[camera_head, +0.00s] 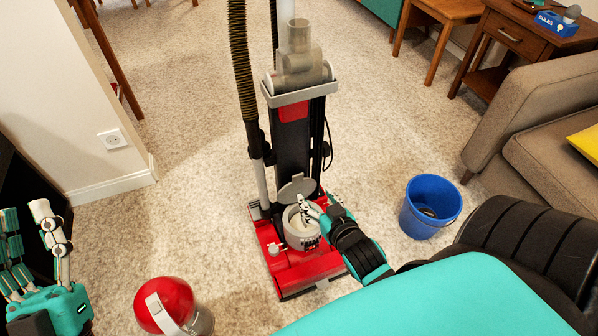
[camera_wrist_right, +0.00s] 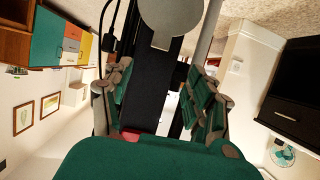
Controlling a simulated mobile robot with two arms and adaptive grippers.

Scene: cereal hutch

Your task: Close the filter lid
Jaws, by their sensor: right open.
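A red upright vacuum cleaner (camera_head: 289,270) stands on the carpet in the middle of the head view. Its grey round filter lid (camera_head: 297,187) is raised at the back of the light filter housing (camera_head: 300,238). The lid also shows as a grey disc at the top of the right wrist view (camera_wrist_right: 172,20). My right gripper (camera_head: 308,207) is at the front right of the lid, over the housing, open and empty; whether it touches the housing cannot be told. In the wrist view its fingers (camera_wrist_right: 160,100) are spread apart. My left gripper (camera_head: 45,240) is open at the left edge, far from the vacuum.
A red-topped canister (camera_head: 166,302) sits on the carpet at the front left. A blue bucket (camera_head: 431,205) with something dark inside stands to the right. A sofa (camera_head: 545,130) and a wooden side table (camera_head: 520,45) are at the right. A wall corner (camera_head: 105,170) is at the left.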

